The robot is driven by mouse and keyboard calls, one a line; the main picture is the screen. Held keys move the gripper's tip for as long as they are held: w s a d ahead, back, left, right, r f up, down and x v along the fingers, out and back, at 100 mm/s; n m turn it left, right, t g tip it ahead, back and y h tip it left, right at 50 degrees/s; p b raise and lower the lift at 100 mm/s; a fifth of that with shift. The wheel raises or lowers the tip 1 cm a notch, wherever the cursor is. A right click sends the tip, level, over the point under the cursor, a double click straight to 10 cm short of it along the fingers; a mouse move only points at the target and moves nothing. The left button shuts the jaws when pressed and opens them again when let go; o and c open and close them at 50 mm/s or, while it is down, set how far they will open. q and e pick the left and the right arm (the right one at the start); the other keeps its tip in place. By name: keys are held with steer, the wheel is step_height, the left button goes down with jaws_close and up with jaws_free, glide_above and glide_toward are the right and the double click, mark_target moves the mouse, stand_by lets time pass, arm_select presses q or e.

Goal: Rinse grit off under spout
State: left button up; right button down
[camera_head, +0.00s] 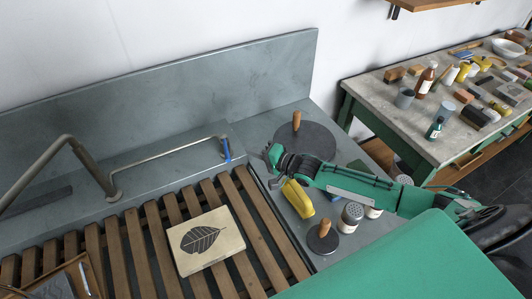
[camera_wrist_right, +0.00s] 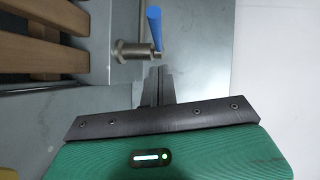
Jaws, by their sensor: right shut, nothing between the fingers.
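A pale stone slab (camera_head: 207,254) with a dark leaf drawing lies flat on the wooden slats (camera_head: 137,240) of the grey sink. No grit can be made out on it. A bent metal spout (camera_head: 88,165) rises at the sink's back left. A thin pipe runs from its foot to a valve with a blue lever (camera_head: 227,150). My right gripper (camera_head: 267,153) is shut and empty, a little right of the lever. In the right wrist view its fingertips (camera_wrist_right: 159,72) point at the metal valve (camera_wrist_right: 133,52), just below the upright blue lever (camera_wrist_right: 154,28). My left gripper is out of view.
Right of the slats, a large dark disc with a wooden handle (camera_head: 318,139), a yellow object (camera_head: 298,199), a shaker can (camera_head: 350,216) and a smaller handled disc (camera_head: 323,240) crowd the ledge around my right arm. A grey backsplash (camera_head: 200,88) stands behind. A cluttered bench (camera_head: 385,115) is at right.

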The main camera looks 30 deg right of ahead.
mark_target(226, 148)
steer(key=a, duration=0.1)
steer(key=w+a+p, duration=0.1)
steer(key=a, duration=0.1)
steer(key=a+f+p, duration=0.1)
steer(key=shift+w+a, duration=0.25)
steer(key=shift+w, duration=0.05)
steer(key=a, duration=0.2)
steer(key=shift+a, duration=0.3)
steer(key=shift+s+d+r, duration=0.1)
steer(key=shift+d, duration=0.05)
